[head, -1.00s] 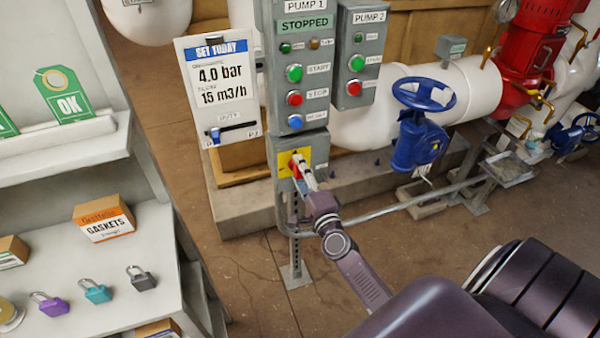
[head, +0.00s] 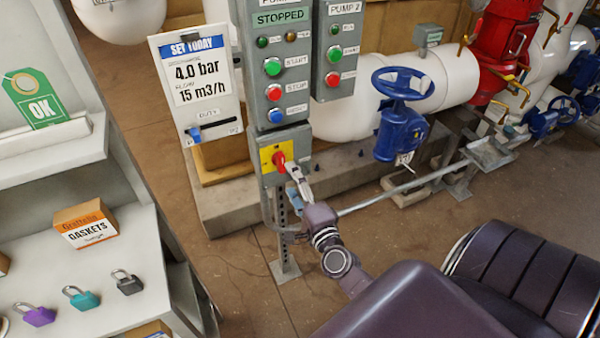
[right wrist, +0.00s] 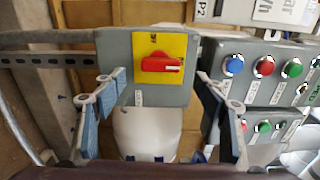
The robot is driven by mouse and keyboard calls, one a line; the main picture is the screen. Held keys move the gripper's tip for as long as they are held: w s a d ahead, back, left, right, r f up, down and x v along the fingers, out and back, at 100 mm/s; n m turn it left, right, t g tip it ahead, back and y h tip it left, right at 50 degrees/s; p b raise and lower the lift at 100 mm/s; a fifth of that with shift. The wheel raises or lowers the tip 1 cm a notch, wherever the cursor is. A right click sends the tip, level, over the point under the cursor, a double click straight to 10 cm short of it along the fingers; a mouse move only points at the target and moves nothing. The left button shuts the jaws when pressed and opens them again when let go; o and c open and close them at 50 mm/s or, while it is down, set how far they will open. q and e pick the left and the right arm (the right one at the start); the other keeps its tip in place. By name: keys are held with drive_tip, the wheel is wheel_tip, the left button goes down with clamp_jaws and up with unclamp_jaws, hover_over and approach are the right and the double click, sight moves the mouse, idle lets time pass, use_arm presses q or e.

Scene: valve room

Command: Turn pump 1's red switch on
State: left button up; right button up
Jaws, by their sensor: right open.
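Pump 1's red switch (head: 279,160) is a red handle on a yellow plate, on a grey box below the pump 1 panel (head: 273,70). The right wrist view shows the red handle (right wrist: 162,63) lying along the picture's width. The panel's display reads STOPPED. My right gripper (head: 293,172) is just in front of the switch, slightly low and right of it in the head view. In the right wrist view its fingers (right wrist: 155,86) are wide apart, with the handle beyond them and nothing between them. My left gripper is not in view.
A set-point board (head: 197,85) hangs left of the panel. The pump 2 panel (head: 338,50) is to the right. A blue valve wheel (head: 400,85) and a low pipe rail (head: 410,185) are further right. A shelf with padlocks and a gaskets box (head: 85,223) stands at left.

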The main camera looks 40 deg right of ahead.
drive_tip(key=shift+v, duration=2.8)
drive_tip(key=s+a+f+n+g+y, duration=0.1)
drive_tip(key=s+a+f+n+g, duration=0.2)
drive_tip(key=f, duration=0.8)
drive_tip(key=s+a+f+n+g+y, duration=0.25)
drive_tip(key=s+f+n, duration=0.2)
drive_tip(key=f, duration=0.55)
drive_tip(key=s+a+f+n+g+y, duration=0.1)
drive_tip(key=s+a+f+n+g, duration=0.2)
drive_tip(key=f, duration=0.8)
drive_tip(key=s+a+f+n+g, duration=0.1)
drive_tip(key=s+f+n, duration=0.3)
drive_tip(key=s, duration=0.5)
drive_tip(key=s+a+f+n+g, duration=0.1)
drive_tip(key=s+f+n+g, duration=0.3)
drive_tip(key=s+f, duration=0.4)
drive_tip(key=s+a+f+n+g, duration=0.1)
drive_tip(key=s+f+n+g, duration=0.2)
drive_tip(key=s, duration=0.9)
wheel_tip(320, 180, down, 4)
drive_tip(key=shift+n, duration=0.95)
drive_tip(key=shift+h, duration=0.25)
